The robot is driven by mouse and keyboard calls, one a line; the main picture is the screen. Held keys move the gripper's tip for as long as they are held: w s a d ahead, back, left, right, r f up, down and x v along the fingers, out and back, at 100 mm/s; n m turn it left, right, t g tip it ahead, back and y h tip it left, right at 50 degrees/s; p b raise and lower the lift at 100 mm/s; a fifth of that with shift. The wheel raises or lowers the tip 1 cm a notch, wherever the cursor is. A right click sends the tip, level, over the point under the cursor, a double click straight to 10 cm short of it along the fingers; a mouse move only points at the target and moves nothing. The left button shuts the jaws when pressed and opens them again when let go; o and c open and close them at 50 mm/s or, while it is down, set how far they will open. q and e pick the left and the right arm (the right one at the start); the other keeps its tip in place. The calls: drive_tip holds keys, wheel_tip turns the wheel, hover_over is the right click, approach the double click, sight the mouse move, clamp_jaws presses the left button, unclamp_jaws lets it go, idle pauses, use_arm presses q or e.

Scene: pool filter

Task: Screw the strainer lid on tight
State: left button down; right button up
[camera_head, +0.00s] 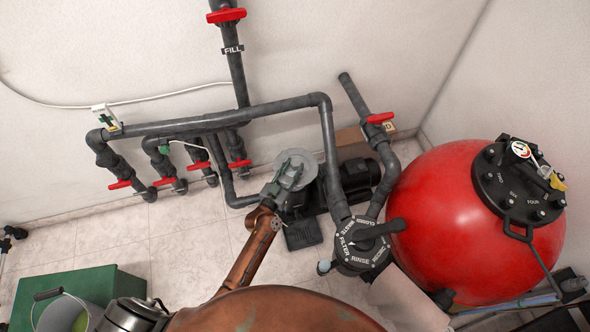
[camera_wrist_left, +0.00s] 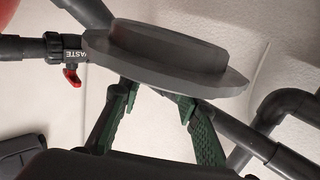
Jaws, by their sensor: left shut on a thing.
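The grey round strainer lid (camera_head: 295,168) is in front of the dark pump (camera_head: 355,182) in the head view. My left gripper (camera_head: 284,178) is shut on the lid, with its green fingers against it. In the left wrist view the lid (camera_wrist_left: 170,58) shows edge-on, a wide disc with a narrower raised round part. The green fingers (camera_wrist_left: 165,115) reach up to its near face there. Nothing touches the lid's raised part in that view. The strainer opening is hidden behind the lid and my gripper in the head view.
Grey pipes (camera_head: 230,118) with red valve handles run along the wall behind the pump. The multiport valve (camera_head: 362,246) and the red filter tank (camera_head: 440,220) stand at the right. A green box (camera_head: 120,282) and a bucket (camera_head: 90,306) are at lower left. The tiled floor (camera_head: 185,232) left of the pump is clear.

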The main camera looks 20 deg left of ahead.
use_arm(q)
drive_tip(key=w+a+f+y+b, duration=0.1)
drive_tip(key=w+f+b, duration=0.1)
drive_tip(key=f, duration=0.4)
drive_tip(key=w+a+f+n+y+b, duration=0.1)
drive_tip(key=w+a+f+b, duration=0.1)
drive_tip(key=f, duration=0.4)
drive_tip(key=w+b, duration=0.1)
drive_tip(key=w, duration=0.1)
drive_tip(key=shift+w+f+b, duration=0.3)
drive_tip(key=shift+f+b, duration=0.05)
drive_tip(key=shift+f, duration=0.05)
use_arm(e)
drive_tip(key=shift+s+r+g, duration=0.1)
drive_tip(key=shift+r+g, duration=0.1)
drive_tip(key=shift+g, duration=0.1)
use_arm(q)
drive_tip(key=shift+n, duration=0.3)
use_arm(e)
drive_tip(key=shift+f, duration=0.15)
